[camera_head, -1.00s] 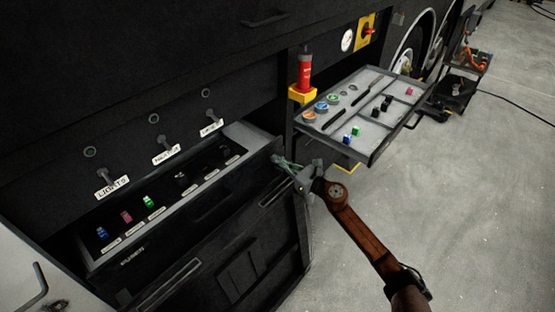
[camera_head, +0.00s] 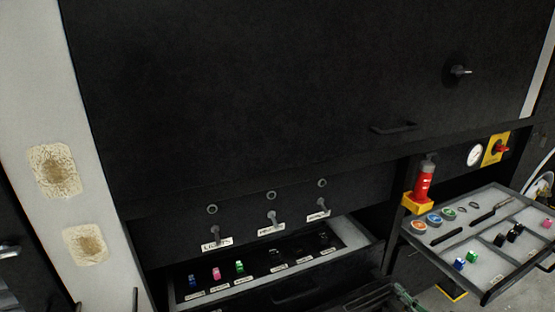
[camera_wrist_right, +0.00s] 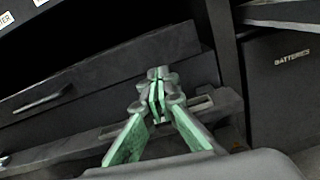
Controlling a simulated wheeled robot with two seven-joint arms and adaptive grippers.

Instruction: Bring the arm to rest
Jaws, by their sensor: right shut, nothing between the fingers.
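My right gripper (camera_head: 403,297) shows at the bottom edge of the head view, right of the open fuse drawer (camera_head: 372,256). Only a part of it shows, and the rest of the arm is cut off by the picture's edge. In the right wrist view the green fingers of the gripper (camera_wrist_right: 158,84) meet at their tips, shut with nothing between them. Dark drawer fronts lie behind the fingers there. My left gripper is not in view.
The fuse drawer holds several small coloured fuses under labelled switches (camera_head: 273,222). At right an open tray (camera_head: 455,248) holds tapes, tools and small blocks. A lower compartment (camera_wrist_right: 285,90) is labelled batteries. Little floor shows.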

